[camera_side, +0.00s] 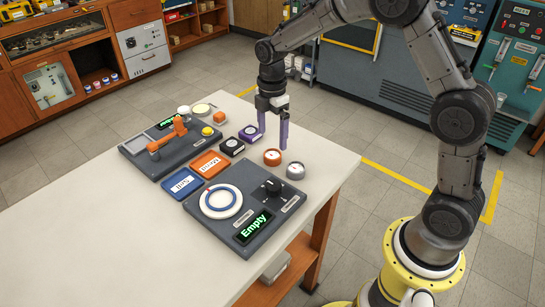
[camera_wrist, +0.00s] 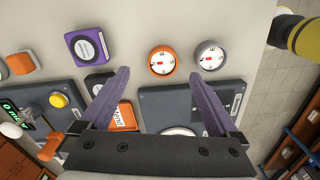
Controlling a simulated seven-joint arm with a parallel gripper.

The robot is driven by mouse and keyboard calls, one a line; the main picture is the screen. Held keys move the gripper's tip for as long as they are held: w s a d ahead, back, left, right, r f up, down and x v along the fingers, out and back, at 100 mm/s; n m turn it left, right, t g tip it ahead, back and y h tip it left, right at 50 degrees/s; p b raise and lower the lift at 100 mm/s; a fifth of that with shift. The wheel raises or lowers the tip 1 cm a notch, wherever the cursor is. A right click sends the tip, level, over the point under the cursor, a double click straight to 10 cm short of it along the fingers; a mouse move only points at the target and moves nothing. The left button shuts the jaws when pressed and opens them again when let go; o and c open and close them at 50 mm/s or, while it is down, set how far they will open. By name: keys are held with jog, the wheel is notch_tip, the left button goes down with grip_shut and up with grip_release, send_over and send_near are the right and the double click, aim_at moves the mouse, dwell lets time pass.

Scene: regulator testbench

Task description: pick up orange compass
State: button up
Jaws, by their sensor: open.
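The orange compass (camera_side: 272,157) is a small round disc with an orange rim and a white dial face. It lies flat on the pale table, left of a grey compass (camera_side: 295,171). In the wrist view the orange compass (camera_wrist: 162,60) shows a red mark on its dial and sits roughly between the lines of my two purple fingers, at the level of their tips. My gripper (camera_side: 273,138) is open and empty, with its fingers pointing down close to the compass. In the wrist view my gripper (camera_wrist: 158,72) has its fingers spread wide.
The grey compass (camera_wrist: 209,56) is close beside the orange one. A purple box (camera_side: 249,133) and a black box (camera_side: 232,147) stand to the left. A grey panel with a knob and "Empty" display (camera_side: 254,228) lies in front. The table's right front is clear.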

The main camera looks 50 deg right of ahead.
aim_at(271, 154)
jog(key=shift+s+a+f, duration=0.1)
jog(key=shift+a+f, duration=0.1)
jog(key=shift+f, duration=1.3)
jog(key=shift+s+a+f, duration=0.1)
jog(key=shift+a+f, duration=0.1)
jog(key=shift+f, duration=1.3)
jog(key=c, duration=1.5)
jog(key=shift+r, duration=0.15)
